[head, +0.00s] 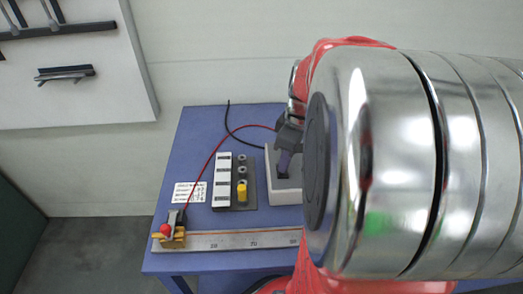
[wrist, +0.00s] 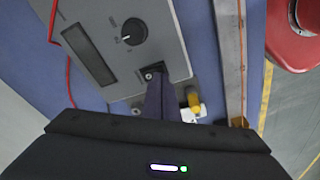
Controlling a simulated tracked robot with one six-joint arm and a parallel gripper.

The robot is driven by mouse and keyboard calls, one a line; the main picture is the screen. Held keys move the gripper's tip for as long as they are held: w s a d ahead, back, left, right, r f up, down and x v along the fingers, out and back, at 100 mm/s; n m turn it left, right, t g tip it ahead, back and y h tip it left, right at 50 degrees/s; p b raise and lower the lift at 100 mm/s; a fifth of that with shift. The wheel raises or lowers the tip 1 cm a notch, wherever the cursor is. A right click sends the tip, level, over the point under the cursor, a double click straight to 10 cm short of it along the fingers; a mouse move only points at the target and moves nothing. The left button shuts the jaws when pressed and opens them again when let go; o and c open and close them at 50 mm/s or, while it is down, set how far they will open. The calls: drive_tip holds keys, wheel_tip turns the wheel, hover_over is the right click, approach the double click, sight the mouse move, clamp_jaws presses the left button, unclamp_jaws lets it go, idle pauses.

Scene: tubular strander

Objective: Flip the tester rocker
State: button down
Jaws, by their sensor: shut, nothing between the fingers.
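The tester is a light grey box (wrist: 165,48) with a dark display window (wrist: 88,54) and a black round knob (wrist: 133,31) in the wrist view. In the head view the tester (head: 288,197) stands on the blue table, its right part hidden behind my arm. My gripper (wrist: 154,82) is shut and empty, its fingertips at the tester's lower edge in the wrist view. A small dark patch, likely the rocker (wrist: 153,69), shows right at the fingertips. The fingers cover part of it, so I cannot tell its tilt or whether they touch it.
Left of the tester are a white block strip (head: 222,180) and a dark holder (head: 241,195) with a yellow piece. A steel ruler bar (head: 240,240) runs along the front, with a red-knobbed clamp (head: 170,235) at its left end. A red cable (head: 208,158) crosses the table.

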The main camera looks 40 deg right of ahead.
drive_tip(key=shift+f, duration=0.6)
idle(0.6)
wheel_tip(320, 180, up, 7)
idle(1.1)
idle(0.5)
drive_tip(key=m, duration=0.3)
drive_tip(key=shift+d+f, duration=0.25)
drive_tip(key=shift+f, duration=0.15)
drive_tip(key=shift+s+a+f+m+h, duration=0.25)
drive_tip(key=shift+s+f+m+h, duration=0.1)
drive_tip(key=shift+m, duration=0.65)
drive_tip(key=s+a+r+t, duration=0.1)
drive_tip(key=a+t, duration=0.1)
drive_tip(key=a, duration=0.9)
drive_tip(key=s+a+r+t, duration=0.2)
drive_tip(key=a, duration=1)
